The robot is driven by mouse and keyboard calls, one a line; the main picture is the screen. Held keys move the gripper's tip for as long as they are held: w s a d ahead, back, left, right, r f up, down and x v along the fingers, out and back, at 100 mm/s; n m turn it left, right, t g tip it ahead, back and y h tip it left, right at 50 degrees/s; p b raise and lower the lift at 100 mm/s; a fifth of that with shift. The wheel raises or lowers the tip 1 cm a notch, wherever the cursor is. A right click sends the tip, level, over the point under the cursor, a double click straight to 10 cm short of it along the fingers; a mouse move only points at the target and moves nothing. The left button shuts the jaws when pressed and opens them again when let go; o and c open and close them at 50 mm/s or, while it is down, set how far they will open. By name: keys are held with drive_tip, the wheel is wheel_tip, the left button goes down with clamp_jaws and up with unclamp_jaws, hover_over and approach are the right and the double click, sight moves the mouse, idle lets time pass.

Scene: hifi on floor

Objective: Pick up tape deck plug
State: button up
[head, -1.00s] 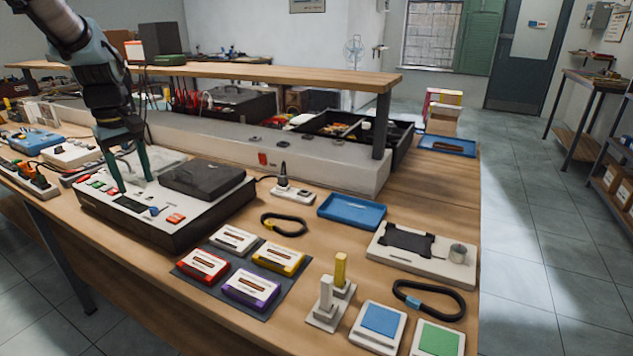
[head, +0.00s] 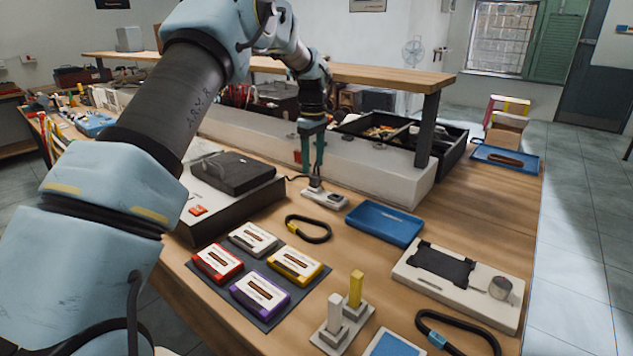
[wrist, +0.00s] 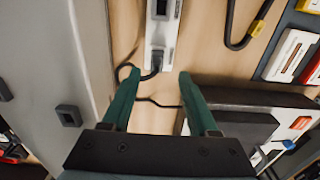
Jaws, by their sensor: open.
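The tape deck plug (head: 315,183) is black and stands in one end of a small white power strip (head: 330,199) on the bench. In the wrist view the plug (wrist: 157,63) shows between and just beyond the fingertips, with its black cord curving off to the left. My gripper (head: 312,172) is open, pointing down, with its green fingers just above the plug; the wrist view shows the two fingers (wrist: 158,75) apart with nothing between them held. Whether a finger touches the plug I cannot tell. The tape deck (head: 207,217) sits left of the strip.
A long grey raised ledge (head: 365,170) runs close behind the strip. A black and yellow cable loop (head: 309,238) and a blue tray (head: 384,222) lie nearby. Several cassettes lie on a dark mat (head: 262,315) in front. A wooden shelf (head: 390,76) spans above the ledge.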

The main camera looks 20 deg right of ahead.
sight(314, 176)
drive_tip(key=shift+d+f+p, duration=0.15)
drive_tip(key=shift+f+p, duration=0.4)
drive_tip(key=shift+f, duration=0.85)
drive_tip(key=shift+d+f+p, duration=0.1)
drive_tip(key=shift+f+p, duration=0.4)
drive_tip(key=shift+f, duration=0.85)
drive_tip(key=shift+c, duration=0.2)
clamp_jaws()
